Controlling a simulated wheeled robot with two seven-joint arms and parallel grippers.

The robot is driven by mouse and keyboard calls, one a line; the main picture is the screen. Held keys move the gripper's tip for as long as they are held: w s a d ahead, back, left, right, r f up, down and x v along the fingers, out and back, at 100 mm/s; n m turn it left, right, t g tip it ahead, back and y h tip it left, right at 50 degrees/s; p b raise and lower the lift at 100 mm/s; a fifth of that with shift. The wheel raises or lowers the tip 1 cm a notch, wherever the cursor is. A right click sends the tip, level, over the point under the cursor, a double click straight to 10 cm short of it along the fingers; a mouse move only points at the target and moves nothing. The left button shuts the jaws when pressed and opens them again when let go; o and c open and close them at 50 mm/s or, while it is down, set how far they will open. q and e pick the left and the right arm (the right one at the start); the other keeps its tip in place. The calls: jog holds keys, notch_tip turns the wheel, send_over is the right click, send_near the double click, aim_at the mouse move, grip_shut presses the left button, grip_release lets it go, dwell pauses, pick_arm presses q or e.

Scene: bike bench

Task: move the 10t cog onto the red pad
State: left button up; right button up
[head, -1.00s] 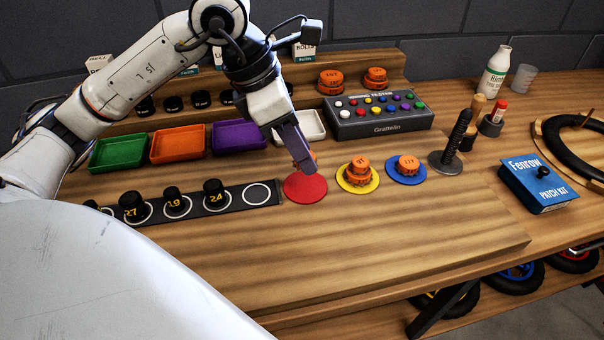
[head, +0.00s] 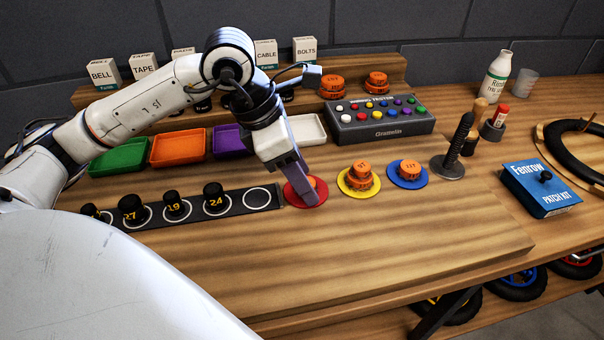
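My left gripper (head: 300,182) points down over the red pad (head: 292,196). An orange cog (head: 314,183) shows beside its finger, mostly hidden; it moves with the gripper, so the gripper appears shut on it. The cog is at or just above the pad; I cannot tell if it touches, and its label is hidden. Orange cogs (head: 359,172) are stacked on the yellow pad (head: 345,186). Another orange cog (head: 407,168) sits on the blue pad (head: 423,178). Two more orange cogs (head: 332,83) stand on the back shelf. My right gripper is not in view.
A black strip (head: 236,201) with several black numbered pieces lies left of the red pad. Green, orange, purple and white trays (head: 311,142) stand behind, with a grey button box (head: 380,131) and an upright black threaded post (head: 458,140) to the right. The front bench is clear.

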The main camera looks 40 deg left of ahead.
pick_arm(q)
jog(key=v, duration=1.2)
jog(key=shift+p, duration=0.45)
jog(key=shift+r, duration=0.1)
